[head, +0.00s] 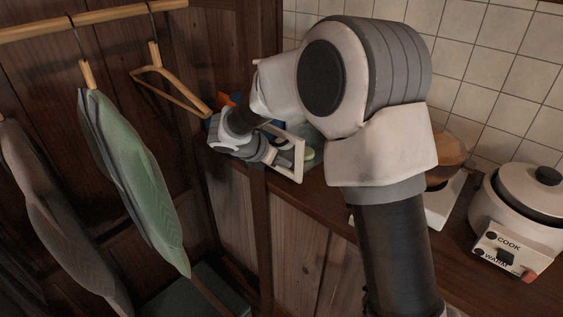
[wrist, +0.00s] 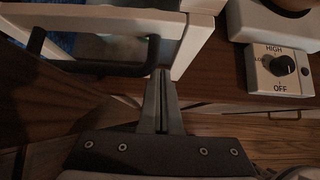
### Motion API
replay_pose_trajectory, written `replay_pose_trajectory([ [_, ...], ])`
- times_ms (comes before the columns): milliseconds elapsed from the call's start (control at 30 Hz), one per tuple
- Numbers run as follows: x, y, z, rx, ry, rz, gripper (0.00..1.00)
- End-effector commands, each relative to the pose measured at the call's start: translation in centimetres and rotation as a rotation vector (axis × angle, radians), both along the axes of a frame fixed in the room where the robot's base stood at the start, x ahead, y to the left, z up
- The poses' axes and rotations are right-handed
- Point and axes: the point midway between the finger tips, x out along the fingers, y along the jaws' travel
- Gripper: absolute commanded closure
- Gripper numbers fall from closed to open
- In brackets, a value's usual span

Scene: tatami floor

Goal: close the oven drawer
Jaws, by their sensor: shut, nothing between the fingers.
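The oven's white-framed front (wrist: 105,22) fills the upper left of the wrist view. A black bar handle (wrist: 95,68) runs across it, and a dark opening or pane shows behind the handle. In the head view a pale frame (head: 297,160) of the oven stands on the counter, mostly hidden by my arm. I cannot tell how far the drawer is open. My gripper (wrist: 161,76) is shut and empty, its fingertips beside the handle's right end and close to the frame's right edge. I cannot tell whether they touch.
A white appliance with a black knob (wrist: 283,65) stands to the right on the wooden counter (wrist: 225,92). A white rice cooker (head: 520,205) is farther right. Clothes hangers with a green garment (head: 135,180) hang at left. Wooden cabinet fronts (head: 300,235) lie below the counter.

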Motion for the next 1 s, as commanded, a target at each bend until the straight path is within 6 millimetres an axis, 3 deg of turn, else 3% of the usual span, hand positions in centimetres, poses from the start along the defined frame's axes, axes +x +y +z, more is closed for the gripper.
replay_pose_trajectory([
  [267,1.6,-1.7,0.3,-0.001,0.001,-0.003,1.00],
  [700,8.3,-8.4,0.4,-0.002,0.000,-0.004,1.00],
  [1000,11.2,-11.2,0.2,0.000,0.000,-0.001,1.00],
])
